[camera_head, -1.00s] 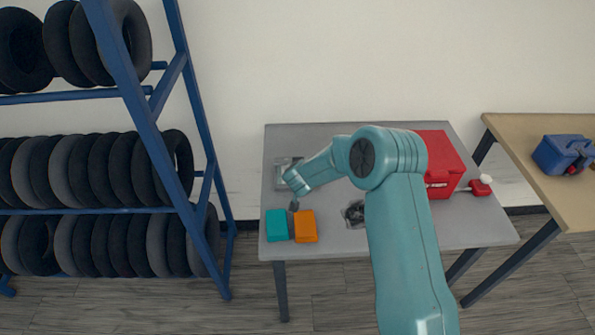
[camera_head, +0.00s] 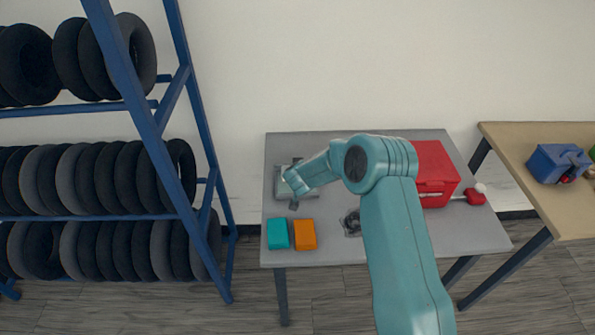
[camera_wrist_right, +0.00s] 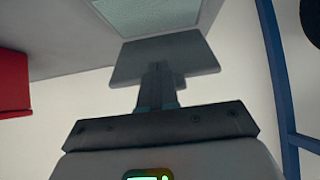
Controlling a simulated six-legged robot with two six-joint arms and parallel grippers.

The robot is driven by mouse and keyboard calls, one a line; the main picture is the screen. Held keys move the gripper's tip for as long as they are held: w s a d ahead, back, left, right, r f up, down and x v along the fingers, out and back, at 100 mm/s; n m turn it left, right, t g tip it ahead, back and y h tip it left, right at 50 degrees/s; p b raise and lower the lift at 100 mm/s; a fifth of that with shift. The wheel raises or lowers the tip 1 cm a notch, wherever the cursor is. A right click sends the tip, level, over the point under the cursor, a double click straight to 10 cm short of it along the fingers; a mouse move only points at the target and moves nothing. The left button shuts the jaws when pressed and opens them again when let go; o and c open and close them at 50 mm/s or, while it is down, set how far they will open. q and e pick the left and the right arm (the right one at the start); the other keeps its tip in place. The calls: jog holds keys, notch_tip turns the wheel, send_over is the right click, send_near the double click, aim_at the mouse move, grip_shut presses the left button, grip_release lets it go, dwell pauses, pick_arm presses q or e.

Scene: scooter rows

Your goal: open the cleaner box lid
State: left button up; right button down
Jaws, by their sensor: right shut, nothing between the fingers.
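A grey box (camera_head: 283,187) with a pale panel sits at the left rear of the grey table, and I take it for the cleaner box. Its pale greenish panel (camera_wrist_right: 150,18) shows at the top of the right wrist view. A flat grey plate (camera_wrist_right: 190,60), apparently its lid, stands out beside the panel at an angle. My right gripper (camera_head: 293,205) is at the box's near side, shut and empty. In the right wrist view its fingers (camera_wrist_right: 157,70) overlap the plate; I cannot tell whether they touch it. My left gripper is not in view.
Teal (camera_head: 278,234) and orange (camera_head: 305,234) blocks lie on the table's (camera_head: 480,235) front left. A dark round item (camera_head: 351,223) is partly behind my arm. A red case (camera_head: 435,165) stands at right. A blue tyre rack (camera_head: 150,120) stands left; a tan table (camera_head: 520,150) stands right.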

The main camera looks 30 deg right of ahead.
jog(key=shift+w+d+r+p, duration=0.4)
jog(key=shift+w+r+p, duration=0.15)
jog(key=shift+w+r, duration=0.1)
jog(key=shift+w+d+r+p, duration=0.35)
jog(key=shift+w+r+p, duration=0.15)
jog(key=shift+w+p, duration=0.1)
jog(key=shift+w, duration=0.1)
jog(key=shift+w+d+r, duration=0.4)
jog(key=shift+w+d, duration=0.05)
jog(key=shift+w, duration=0.25)
jog(key=shift+w+d+r, duration=0.4)
jog(key=shift+w+d, duration=0.05)
jog(key=shift+w, duration=0.2)
